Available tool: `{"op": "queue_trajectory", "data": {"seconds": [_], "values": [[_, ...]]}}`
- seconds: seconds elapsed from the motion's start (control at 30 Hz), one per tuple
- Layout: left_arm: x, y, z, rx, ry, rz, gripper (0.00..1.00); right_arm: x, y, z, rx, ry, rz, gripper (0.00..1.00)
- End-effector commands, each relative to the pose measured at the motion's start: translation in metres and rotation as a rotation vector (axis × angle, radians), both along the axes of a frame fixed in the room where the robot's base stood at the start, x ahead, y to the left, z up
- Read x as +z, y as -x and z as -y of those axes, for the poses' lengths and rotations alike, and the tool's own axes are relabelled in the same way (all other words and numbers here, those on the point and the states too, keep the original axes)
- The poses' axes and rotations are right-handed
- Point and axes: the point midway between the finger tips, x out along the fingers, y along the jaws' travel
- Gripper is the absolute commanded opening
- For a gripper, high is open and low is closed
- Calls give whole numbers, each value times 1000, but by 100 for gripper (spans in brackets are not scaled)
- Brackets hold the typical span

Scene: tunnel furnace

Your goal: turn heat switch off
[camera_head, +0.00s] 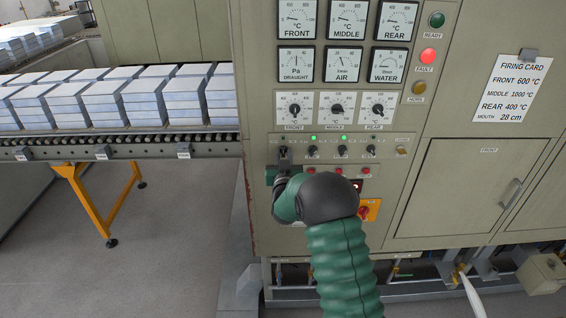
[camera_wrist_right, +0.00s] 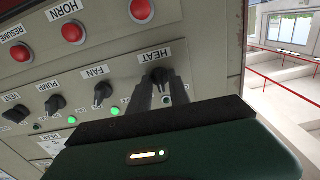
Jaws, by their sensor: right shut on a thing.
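The heat switch (camera_wrist_right: 158,76) is a black rotary knob under the HEAT label, at the end of a row of switches in the right wrist view. My right gripper (camera_wrist_right: 162,92) has its two dark fingers at the knob, one on each side, and is shut on it. In the head view my right gripper (camera_head: 284,158) is at the left end of the switch row, and it hides most of the knob. The small lamp beside the heat switch looks unlit in the wrist view. My left gripper is in neither view.
Red buttons (camera_wrist_right: 73,33) line the panel. A roller conveyor (camera_head: 120,143) with stacked blocks stands to the left.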

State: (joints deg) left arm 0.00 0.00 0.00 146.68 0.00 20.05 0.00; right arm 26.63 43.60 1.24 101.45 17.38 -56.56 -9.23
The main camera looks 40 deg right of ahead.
Motion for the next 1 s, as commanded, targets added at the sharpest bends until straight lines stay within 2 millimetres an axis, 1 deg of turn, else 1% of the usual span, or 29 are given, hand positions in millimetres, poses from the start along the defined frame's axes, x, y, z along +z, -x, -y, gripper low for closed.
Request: {"op": "queue_trajectory", "data": {"seconds": [0.03,0.1,0.4,0.7,1.0], "values": [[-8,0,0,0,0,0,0,-4,0,-1,1,34,-26,0],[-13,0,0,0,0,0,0,-4,-1,-1,2,85,-70,0],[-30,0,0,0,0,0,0,-2,-1,-1,1,289,-242,0],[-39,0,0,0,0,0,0,-2,-1,-2,3,433,-365,0],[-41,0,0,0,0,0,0,-1,-2,-2,3,492,-415,0]]}}
